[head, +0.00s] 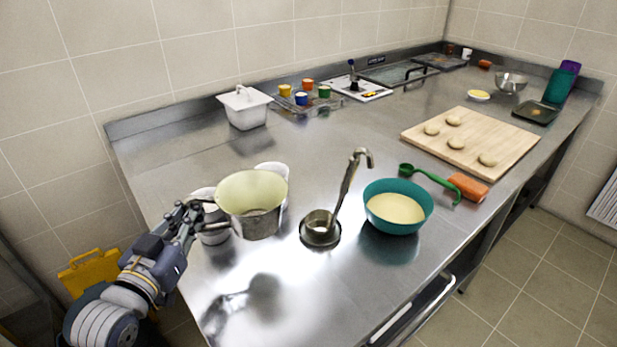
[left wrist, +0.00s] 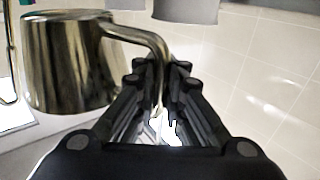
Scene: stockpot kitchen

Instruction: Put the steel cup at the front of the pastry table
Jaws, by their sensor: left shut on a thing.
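The steel cup (head: 256,222), with a pale inside and a shiny outside, is upright at the left end of the steel table (head: 300,285). My left gripper (head: 199,211) is shut on its curved handle. The left wrist view also shows the cup (left wrist: 65,65) to the left of the fingers (left wrist: 160,75), with the handle running between them. The cup appears held above the table, with a dark reflection below and in front of it. My right gripper is not in view.
White containers stand behind the cup (head: 271,170) and left of it (head: 211,232). A green spoon (head: 430,177) lies beyond. The table's front left is bare.

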